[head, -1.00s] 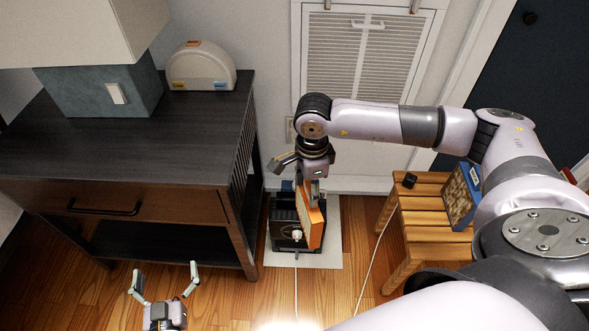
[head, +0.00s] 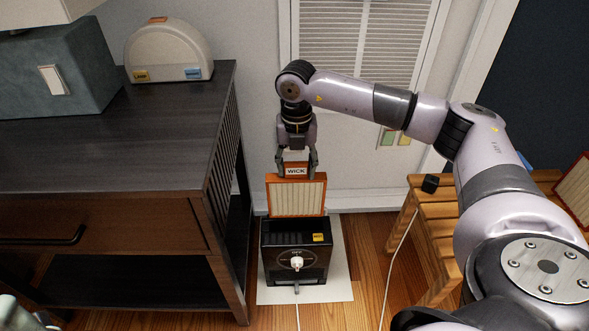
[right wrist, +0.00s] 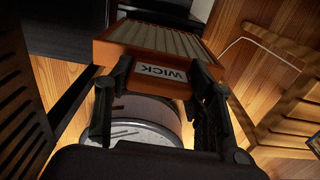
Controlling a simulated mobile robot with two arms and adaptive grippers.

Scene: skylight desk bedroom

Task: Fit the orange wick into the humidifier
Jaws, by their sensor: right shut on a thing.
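The orange wick (head: 296,196) is an upright orange frame with a pale pleated panel and a "WICK" label. My right gripper (head: 296,173) is shut on its top edge. The wick also shows in the right wrist view (right wrist: 165,38), between the fingers of the right gripper (right wrist: 160,72). The humidifier (head: 267,262) is a black open-topped box with a white knob on its front, standing on the floor. The wick's lower edge appears at the box's back rim; I cannot tell whether it touches. A pale part of mine, possibly the left gripper, is cut off at the bottom left corner.
The humidifier stands on a pale mat (head: 340,290). A dark desk (head: 150,130) with a drawer stands close on the left. A wooden slatted bench (head: 432,225) stands right, with a small black object (head: 430,183) on it. A white cord (head: 395,260) crosses the floor.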

